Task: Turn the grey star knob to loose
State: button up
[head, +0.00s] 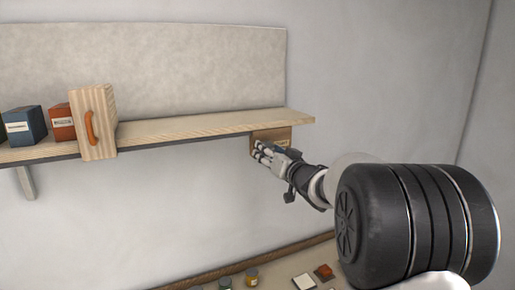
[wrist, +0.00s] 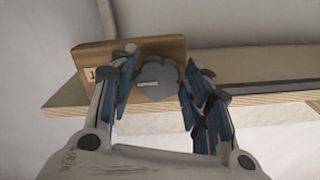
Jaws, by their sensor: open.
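The grey star knob (wrist: 158,80) shows in the wrist view, with a pale mark across its face. It sits on a wooden plate (wrist: 92,60) at the end of the shelf; the plate also shows in the head view (head: 285,133). My gripper (wrist: 158,92) is open, with one finger on each side of the knob. I cannot tell whether the fingers touch it. In the head view my gripper (head: 265,152) is in front of the plate and hides the knob. A small label on the plate, at its left in the wrist view, is only partly readable.
The wooden shelf (head: 190,129) runs along the wall. A wooden box with an orange handle (head: 97,125), a red box (head: 62,122) and a blue box (head: 24,126) stand at its left. Below, several small items lie on a lower surface (head: 285,272).

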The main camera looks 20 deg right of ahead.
jog(key=shift+w, duration=0.3)
jog(key=shift+s+d, duration=0.1)
jog(key=shift+s, duration=0.05)
jog(key=shift+c, duration=0.7)
jog(key=shift+r, duration=0.1)
jog(key=c, duration=0.5)
jog(key=shift+c, duration=0.2)
